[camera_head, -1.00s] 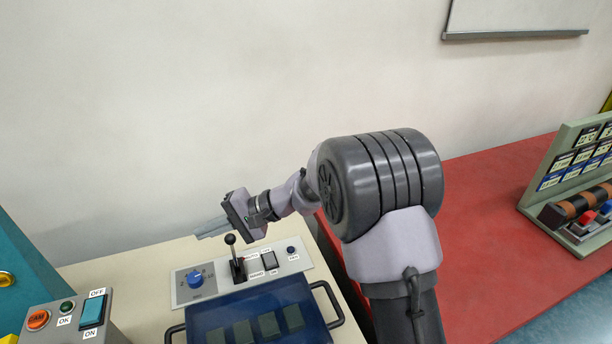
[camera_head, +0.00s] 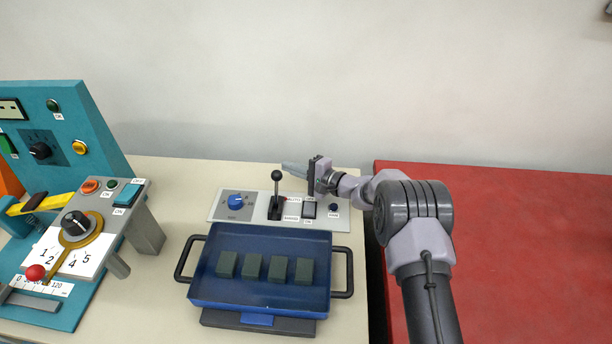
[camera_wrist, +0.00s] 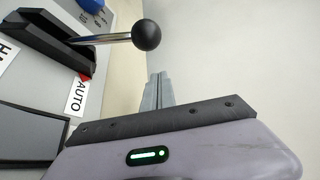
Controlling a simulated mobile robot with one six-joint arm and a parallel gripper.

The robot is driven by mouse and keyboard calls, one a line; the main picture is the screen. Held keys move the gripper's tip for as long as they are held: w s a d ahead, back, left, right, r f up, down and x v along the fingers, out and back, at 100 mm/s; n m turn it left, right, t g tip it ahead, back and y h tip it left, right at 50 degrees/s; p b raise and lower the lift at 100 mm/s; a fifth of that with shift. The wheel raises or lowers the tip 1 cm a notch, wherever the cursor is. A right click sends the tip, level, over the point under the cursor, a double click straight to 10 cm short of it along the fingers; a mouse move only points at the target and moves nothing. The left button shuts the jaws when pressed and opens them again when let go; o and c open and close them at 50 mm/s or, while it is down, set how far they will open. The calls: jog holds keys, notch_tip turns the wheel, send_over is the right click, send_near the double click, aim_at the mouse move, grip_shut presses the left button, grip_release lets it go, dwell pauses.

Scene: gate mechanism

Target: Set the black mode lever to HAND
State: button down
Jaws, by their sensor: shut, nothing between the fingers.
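The black mode lever (camera_head: 277,190) stands on a pale panel (camera_head: 222,208) at the back of the table, with a round black knob and a metal shaft. In the wrist view its knob (camera_wrist: 147,35) is close by, and its shaft runs left to a black slotted base. The AUTO label with a red marker (camera_wrist: 77,92) lies beside that base; a partly cut label starting with H is at the left edge. My gripper (camera_head: 285,165) is shut and empty, its fingertips close to the knob in the head view. In the wrist view the closed fingers (camera_wrist: 156,80) are apart from the knob.
A blue knob (camera_head: 236,201) and a black rocker switch (camera_head: 309,210) flank the lever. A blue tray (camera_head: 195,272) with several dark blocks stands in front. A teal control station (camera_head: 90,130) is at the left. The wall rises behind.

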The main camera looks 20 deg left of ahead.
jog(key=s, duration=0.1)
jog(key=s+r, duration=0.1)
jog(key=s, duration=0.1)
jog(key=shift+s+d+r, duration=0.15)
jog(key=shift+s+d, duration=0.1)
jog(key=shift+d, duration=0.15)
jog(key=shift+s+r, duration=0.1)
jog(key=shift+s, duration=0.05)
jog(key=shift+s+d+r+b, duration=0.25)
jog(key=shift+s+r+b, duration=0.1)
jog(key=shift+s+b, duration=0.25)
jog(key=shift+s+d+r+b, duration=0.2)
jog(key=shift+s+r+b, duration=0.1)
jog(key=shift+s+b, duration=0.25)
jog(key=shift+s+d+r+b, duration=0.15)
jog(key=shift+s+d+b, duration=0.05)
jog(key=shift+s+b, duration=0.45)
jog(key=shift+s+d+r+b, duration=0.1)
jog(key=shift+s+d+b, duration=0.15)
jog(key=shift+s+b, duration=0.4)
jog(key=shift+s+d+r+b, duration=0.2)
jog(key=shift+s+b, duration=0.15)
jog(key=shift+s, duration=0.5)
jog(key=shift+d, duration=0.1)
jog(key=p+v, duration=0.4)
jog(key=v, duration=1.3)
jog(key=shift+s, duration=0.2)
jog(key=shift+d+r, duration=0.1)
